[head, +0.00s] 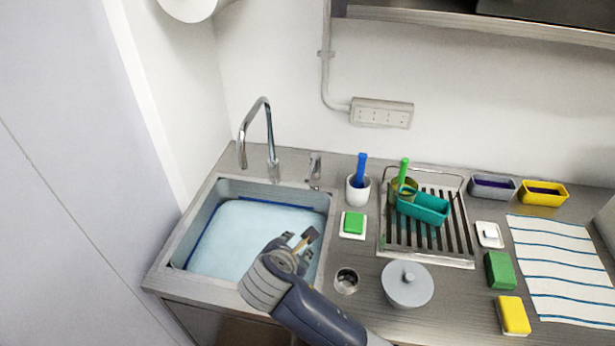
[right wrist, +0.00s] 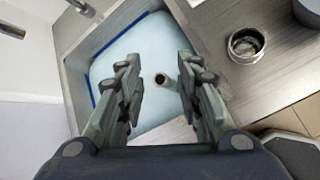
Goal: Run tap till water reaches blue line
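The sink (head: 330,225) holds pale blue water (head: 245,240) across its basin. The blue line (head: 200,222) shows on the inner wall at the water's edge; any small gap between them is hard to judge. The curved chrome tap (head: 270,135) rises behind the sink, and I see no stream below its spout. A small chrome lever (head: 315,170) stands right of it. My right gripper (head: 300,240) is over the sink's right front part, apart from the lever. My left gripper is out of view.
A wall (head: 170,100) closes off the left side.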

